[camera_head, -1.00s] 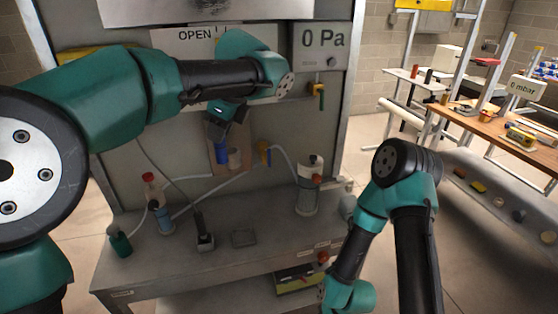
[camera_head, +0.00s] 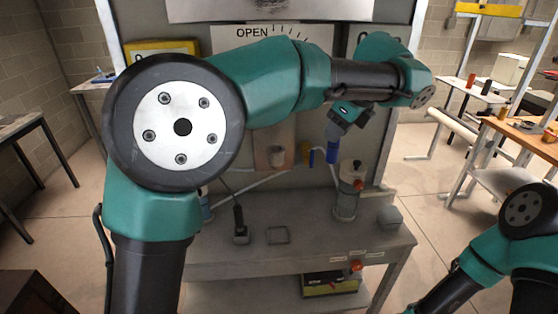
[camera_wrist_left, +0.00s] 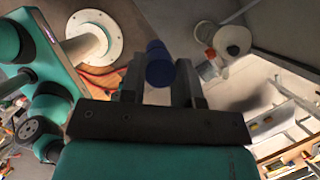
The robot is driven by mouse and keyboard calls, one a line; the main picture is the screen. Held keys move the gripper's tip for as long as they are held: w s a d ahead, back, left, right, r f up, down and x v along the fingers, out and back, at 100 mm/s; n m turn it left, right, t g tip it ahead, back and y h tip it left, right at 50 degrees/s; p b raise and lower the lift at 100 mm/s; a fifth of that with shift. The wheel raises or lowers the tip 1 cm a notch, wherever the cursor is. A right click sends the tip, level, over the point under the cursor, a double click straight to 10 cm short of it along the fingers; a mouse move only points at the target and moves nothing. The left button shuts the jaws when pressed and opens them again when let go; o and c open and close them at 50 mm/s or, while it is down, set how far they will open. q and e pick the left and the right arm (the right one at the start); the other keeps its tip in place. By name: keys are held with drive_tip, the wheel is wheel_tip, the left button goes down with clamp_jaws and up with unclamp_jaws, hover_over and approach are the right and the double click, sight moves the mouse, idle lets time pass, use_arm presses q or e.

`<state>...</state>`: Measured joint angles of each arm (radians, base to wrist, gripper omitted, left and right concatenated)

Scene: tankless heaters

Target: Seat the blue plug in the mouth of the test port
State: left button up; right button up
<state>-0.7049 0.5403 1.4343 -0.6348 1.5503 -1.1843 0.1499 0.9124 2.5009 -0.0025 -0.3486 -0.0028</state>
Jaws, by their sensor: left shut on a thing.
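My left gripper (camera_head: 338,136) is shut on the blue plug (camera_head: 332,152) and holds it in the air in front of the panel, above the bench. In the left wrist view the plug (camera_wrist_left: 158,62) sits between the two dark fingers and sticks out past their tips. The plug is apart from everything but the fingers. I cannot tell for sure which fitting is the test port. My right arm shows at the lower right, but its gripper is out of view.
A white-topped canister (camera_head: 346,194) with a red knob stands on the grey bench, right of and below the plug. A black-handled tool (camera_head: 239,222) stands on the bench.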

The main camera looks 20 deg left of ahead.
use_arm(q)
drive_tip(key=shift+a, duration=0.1)
hover_over(276, 155)
drive_tip(key=w, duration=0.2)
wheel_tip(276, 155, down, 4)
drive_tip(key=shift+w+a+r, duration=0.1)
drive_tip(key=shift+w+r, duration=0.05)
drive_tip(key=shift+r, duration=0.1)
idle(0.4)
drive_tip(key=shift+f, duration=1.75)
drive_tip(key=shift+f, duration=0.15)
drive_tip(key=o, duration=0.9)
